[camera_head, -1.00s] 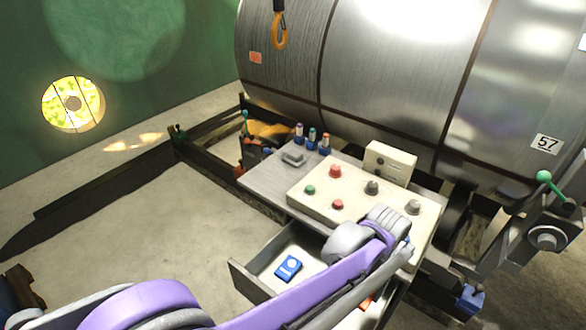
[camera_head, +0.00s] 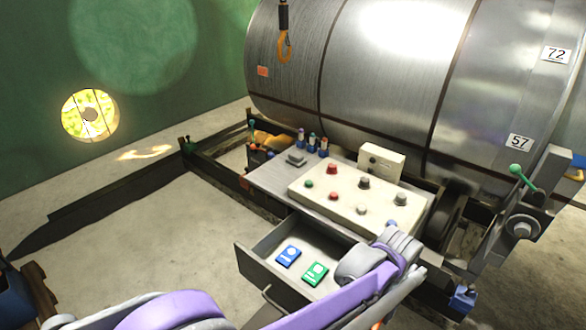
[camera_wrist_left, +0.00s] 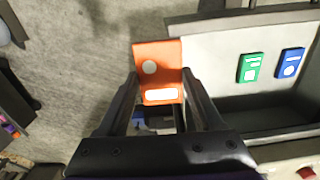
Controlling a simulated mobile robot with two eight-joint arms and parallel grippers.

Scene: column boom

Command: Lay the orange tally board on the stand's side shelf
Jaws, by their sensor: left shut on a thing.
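The orange tally board (camera_wrist_left: 157,62), with a white disc and a white label, is held between the fingers of my left gripper (camera_wrist_left: 158,92) in the left wrist view. It is beside the open drawer, outside its wall, above the floor. In the head view my purple arm hides most of the gripper and board. The stand carries a cream control panel (camera_head: 335,197) with knobs, on a grey top (camera_head: 270,178). I cannot tell for sure which surface is its side shelf. My right gripper is not in view.
The open drawer (camera_head: 262,268) holds a blue board (camera_head: 288,256) and a green board (camera_head: 315,273). Small bottles (camera_head: 312,142) stand at the back of the grey top. A large metal coil (camera_head: 390,75) lies behind. A hook (camera_head: 285,45) hangs above. Open floor (camera_head: 150,225) lies left.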

